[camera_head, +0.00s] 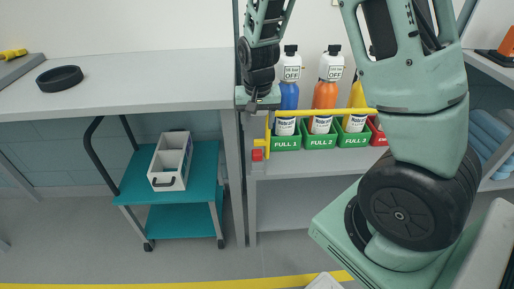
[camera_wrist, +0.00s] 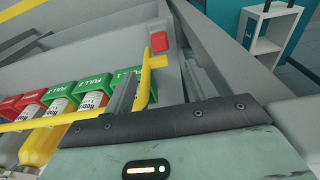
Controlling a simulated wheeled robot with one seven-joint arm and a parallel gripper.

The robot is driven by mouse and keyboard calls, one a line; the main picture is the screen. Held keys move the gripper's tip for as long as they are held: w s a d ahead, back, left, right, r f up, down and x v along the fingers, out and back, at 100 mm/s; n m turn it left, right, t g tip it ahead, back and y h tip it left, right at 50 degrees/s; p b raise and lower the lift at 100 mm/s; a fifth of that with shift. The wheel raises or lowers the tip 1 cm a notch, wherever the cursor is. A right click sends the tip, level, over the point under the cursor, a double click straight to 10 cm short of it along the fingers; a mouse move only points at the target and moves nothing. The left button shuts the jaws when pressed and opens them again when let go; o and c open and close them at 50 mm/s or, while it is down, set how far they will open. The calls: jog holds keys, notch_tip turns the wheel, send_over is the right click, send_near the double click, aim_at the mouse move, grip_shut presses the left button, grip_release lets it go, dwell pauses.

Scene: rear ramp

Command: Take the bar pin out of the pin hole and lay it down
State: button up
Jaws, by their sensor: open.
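A yellow bar (camera_head: 320,113) runs across the front of the bottle shelf. At its left end, a yellow upright piece goes down to a small red block (camera_head: 257,155) on the shelf's end post. The red block also shows in the wrist view (camera_wrist: 159,42), with a short yellow part below it. I cannot tell for sure which part is the bar pin, and the pin hole is not clearly visible. My gripper (camera_head: 257,101) is open and empty, pointing down close by the bar's left end, above the red block. In the wrist view the yellow upright stands just beyond the gripper's dark edge.
Blue, orange and yellow bottles stand in green bins (camera_head: 322,136) behind the bar; a red bin is at the right. A grey worktop (camera_head: 150,85) at left holds a black ring (camera_head: 60,79). Below it, a teal cart (camera_head: 180,205) carries a white tote (camera_head: 170,160).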

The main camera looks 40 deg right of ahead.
aim_at(257, 152)
jog(key=f, duration=0.4)
jog(key=w+f+b, duration=0.1)
jog(key=f, duration=0.3)
jog(key=d+f+b, duration=0.1)
jog(key=f, duration=0.3)
jog(key=shift+w+f, duration=0.15)
jog(key=shift+f, duration=0.15)
grip_shut()
jog(key=shift+r+p, duration=3)
jog(key=shift+r, duration=0.55)
notch_tip(257, 152, up, 8)
jog(key=p, duration=0.7)
